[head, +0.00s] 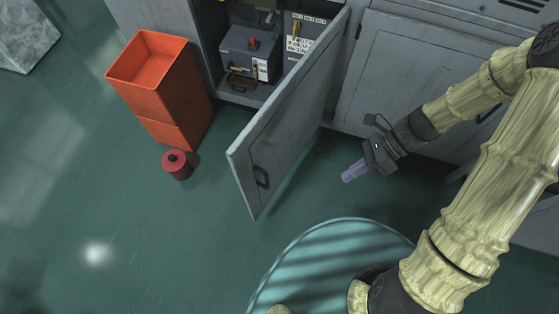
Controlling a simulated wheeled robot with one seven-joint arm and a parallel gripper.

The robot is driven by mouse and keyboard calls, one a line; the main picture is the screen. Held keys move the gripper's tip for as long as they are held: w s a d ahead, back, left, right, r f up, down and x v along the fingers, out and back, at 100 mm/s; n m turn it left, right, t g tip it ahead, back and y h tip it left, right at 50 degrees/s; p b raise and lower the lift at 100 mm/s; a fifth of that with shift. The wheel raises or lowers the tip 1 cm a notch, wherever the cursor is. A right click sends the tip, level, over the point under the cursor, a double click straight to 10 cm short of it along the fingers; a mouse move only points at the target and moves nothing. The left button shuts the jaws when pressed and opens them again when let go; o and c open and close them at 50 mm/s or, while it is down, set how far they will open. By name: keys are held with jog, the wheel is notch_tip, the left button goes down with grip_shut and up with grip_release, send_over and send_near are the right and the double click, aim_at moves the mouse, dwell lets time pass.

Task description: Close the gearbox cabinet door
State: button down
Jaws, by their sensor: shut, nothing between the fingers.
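The gearbox cabinet door (290,115) is a grey panel that stands wide open, swung out from the cabinet (207,45) on its right-hand side. A dark handle (261,177) sits near the door's free edge. Inside the open cabinet a grey gearbox (248,55) with a red knob and yellow levers shows. My gripper (353,172) has purple fingers and is shut and empty. It is to the right of the door, apart from it, on the side facing the closed neighbouring panel. The door hides part of the cabinet's inside.
An orange bin (160,90) stands left of the opening. A red canister (177,165) stands on the floor in front of it. A closed grey door (410,75) is right of the opening. Green floor (120,230) is free at the left and front.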

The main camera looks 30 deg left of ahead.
jog(key=s+a+f+m+g+y+b, duration=0.2)
jog(key=a+f+m+g+y+b, duration=0.2)
jog(key=a+f+m+y, duration=0.3)
jog(key=a+f+m+b, duration=0.1)
jog(key=a+m, duration=0.3)
jog(key=shift+a+f+m+y+b, duration=0.25)
jog(key=shift+f+m+y+b, duration=0.05)
jog(key=shift+f+m+b, duration=0.1)
send_near(243, 174)
jog(key=x, duration=0.5)
jog(key=shift+s+d+f, duration=0.2)
jog(key=shift+s+d, duration=0.05)
jog(key=shift+d, duration=0.05)
jog(key=shift+a, duration=0.55)
